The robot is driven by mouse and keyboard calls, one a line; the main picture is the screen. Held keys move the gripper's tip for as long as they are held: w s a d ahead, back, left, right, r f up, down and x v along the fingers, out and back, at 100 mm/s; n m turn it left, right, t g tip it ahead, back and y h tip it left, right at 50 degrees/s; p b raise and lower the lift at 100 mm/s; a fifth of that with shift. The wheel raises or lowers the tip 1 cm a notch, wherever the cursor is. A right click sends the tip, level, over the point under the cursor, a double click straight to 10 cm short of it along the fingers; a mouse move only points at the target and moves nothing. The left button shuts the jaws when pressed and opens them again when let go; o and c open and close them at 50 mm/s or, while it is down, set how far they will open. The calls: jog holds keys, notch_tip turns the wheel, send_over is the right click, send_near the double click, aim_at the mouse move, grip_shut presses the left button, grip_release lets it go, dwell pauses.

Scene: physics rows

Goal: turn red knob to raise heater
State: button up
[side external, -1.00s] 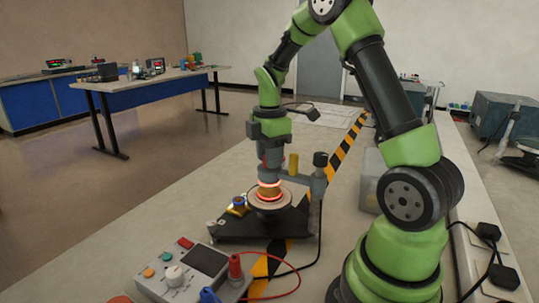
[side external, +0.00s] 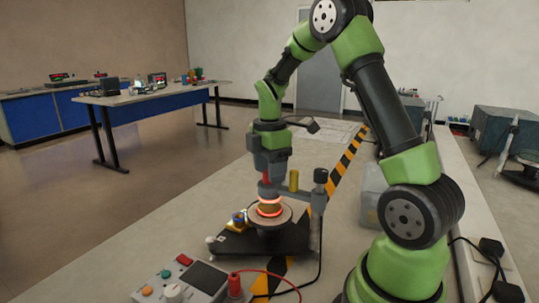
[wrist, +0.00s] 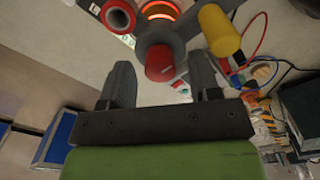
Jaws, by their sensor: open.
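The red knob (wrist: 159,62) sits between the fingertips of my gripper (wrist: 162,74) in the wrist view, with room on both sides. My gripper is open. In the side view my gripper (side external: 268,166) points straight down above the stand's arm, and a sliver of red shows at its fingers; contact cannot be told. The heater (side external: 270,206) is a glowing orange ring below, around a brass-coloured piece on a round plate (side external: 288,218). Its glow also shows at the top of the wrist view (wrist: 158,10).
A yellow cylinder (side external: 294,180) stands close to my gripper, beside the stand's black-topped post (side external: 320,178). A control box (side external: 185,282) with a red lead lies in front. A clear box (side external: 373,190) is to the right.

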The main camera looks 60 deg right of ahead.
notch_tip(320, 180, up, 9)
jog(key=shift+f, duration=0.2)
jog(key=shift+r, duration=0.35)
jog(key=s+a+r+m+t+y, duration=0.1)
jog(key=s+a+r+m+t, duration=0.1)
jog(key=s+a+m, duration=0.5)
jog(key=s+a+r+m+t+y, duration=0.1)
jog(key=s+a+m+t, duration=0.4)
jog(key=a+m, duration=0.3)
jog(key=s+a, duration=0.1)
jog(key=a, duration=0.1)
jog(key=shift+s+a+r, duration=0.35)
jog(key=shift+a+r, duration=0.05)
